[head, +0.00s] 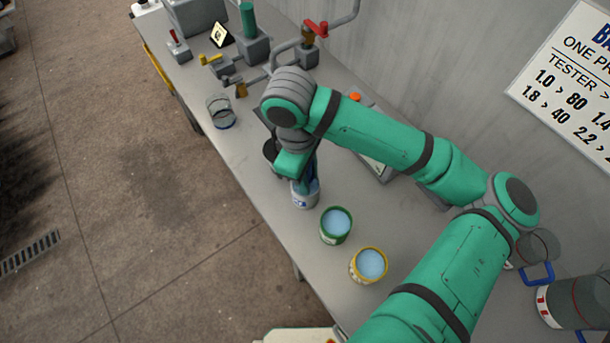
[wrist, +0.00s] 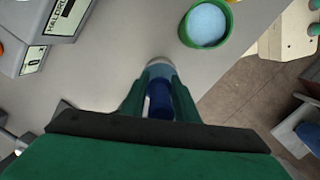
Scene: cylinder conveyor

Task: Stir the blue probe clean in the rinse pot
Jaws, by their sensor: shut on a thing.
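My gripper (head: 308,172) points down and is shut on the blue probe (wrist: 159,100), which stands upright between its fingers in the wrist view. Right below the fingers is a white pot (head: 305,200) with a blue mark; its rim also shows in the wrist view (wrist: 158,68) just beyond the fingertips. The probe's lower end is hidden, so I cannot tell how deep it is in this pot. A green pot (head: 336,238) and a yellow pot (head: 367,277), both holding light blue liquid, stand to its lower right. No label in view clearly names the rinse pot.
A clear beaker (head: 221,112) is farther up the table (head: 262,205). Pipes with a red valve handle (head: 316,28) are at the back. A meter (wrist: 50,18) sits near the wall.

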